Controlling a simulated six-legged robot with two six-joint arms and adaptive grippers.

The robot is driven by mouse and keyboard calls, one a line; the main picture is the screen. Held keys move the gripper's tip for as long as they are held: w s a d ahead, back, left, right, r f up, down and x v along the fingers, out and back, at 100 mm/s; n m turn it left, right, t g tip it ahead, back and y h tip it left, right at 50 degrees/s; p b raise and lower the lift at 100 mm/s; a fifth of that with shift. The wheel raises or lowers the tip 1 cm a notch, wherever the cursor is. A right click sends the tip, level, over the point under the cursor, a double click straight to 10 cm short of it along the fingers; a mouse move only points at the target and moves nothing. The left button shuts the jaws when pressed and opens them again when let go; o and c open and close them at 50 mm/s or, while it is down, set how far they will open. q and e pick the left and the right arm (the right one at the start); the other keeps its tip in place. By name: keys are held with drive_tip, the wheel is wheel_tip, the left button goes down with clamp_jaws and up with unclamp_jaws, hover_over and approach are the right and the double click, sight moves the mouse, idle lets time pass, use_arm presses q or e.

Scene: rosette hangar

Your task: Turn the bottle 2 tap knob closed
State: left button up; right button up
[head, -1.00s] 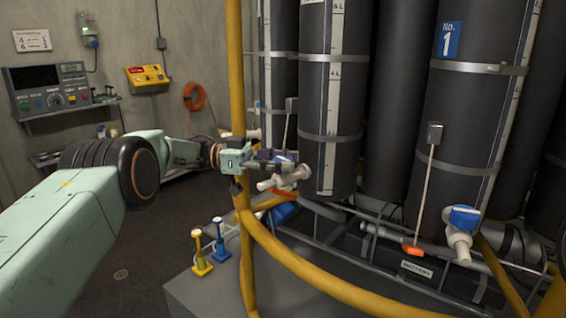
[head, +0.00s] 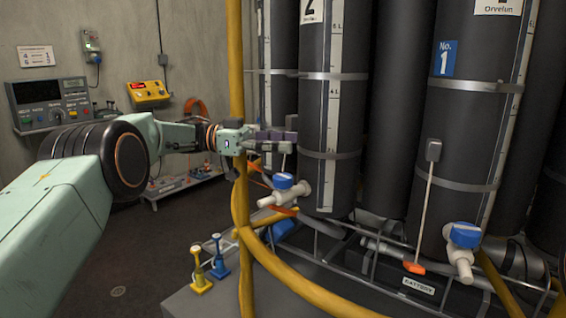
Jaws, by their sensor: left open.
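The bottle 2 tap has a blue knob (head: 283,181) on a white tap body (head: 290,195), low on the tall black bottle 2 (head: 310,120). My left gripper (head: 285,141) comes in from the left past the yellow post. Its dark fingers are open and empty, above the blue knob and apart from it. The knob is in clear view; its exact turn is too small to tell. My right gripper is not in view.
A yellow post (head: 237,60) stands right beside my left wrist, and a curved yellow rail (head: 310,290) runs in front. Bottle 1 (head: 440,130) with its own blue tap knob (head: 464,235) stands to the right. Yellow and blue small posts (head: 200,268) stand on the grey base.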

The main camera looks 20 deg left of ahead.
use_arm(q)
drive_tip(key=shift+r, duration=0.75)
